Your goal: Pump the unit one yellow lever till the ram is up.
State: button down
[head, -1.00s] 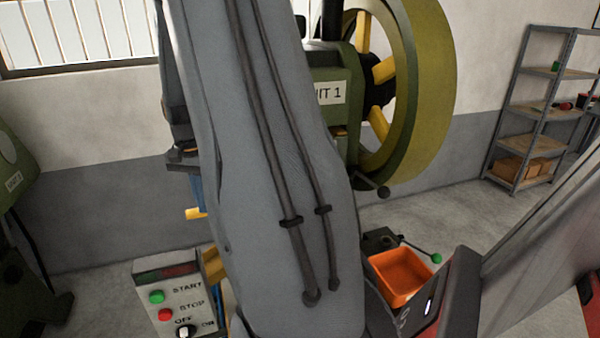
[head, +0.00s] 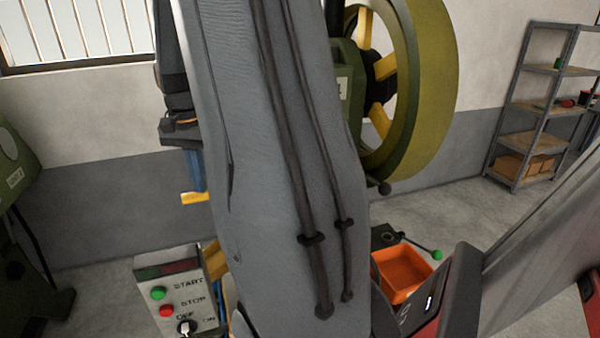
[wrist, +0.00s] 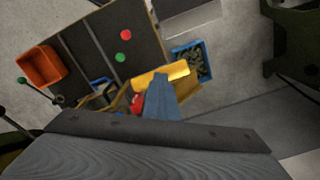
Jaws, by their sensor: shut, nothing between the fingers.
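My gripper (head: 196,172) shows at the left of my grey arm in the head view, with blue fingers pointing down. In the wrist view its fingers (wrist: 161,98) are together, with nothing seen between them. A yellow piece (head: 194,198) shows right at the fingertips. It also shows in the wrist view (wrist: 160,77) as a short bar across the tips; I cannot tell whether it is the lever's end or whether the tips touch it. Unit one (head: 343,88) is a green machine with its label mostly covered by my arm. The ram is hidden.
A control box (head: 172,298) with green and red buttons stands at the lower left. An orange bin (head: 402,272) and a green-knobbed rod (head: 437,255) are right of my arm. A blue bin (wrist: 190,60) shows in the wrist view. A large flywheel (head: 425,85) stands behind.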

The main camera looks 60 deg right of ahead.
jog(key=shift+r, duration=0.15)
notch_tip(320, 180, up, 7)
dwell(0.8)
dwell(0.4)
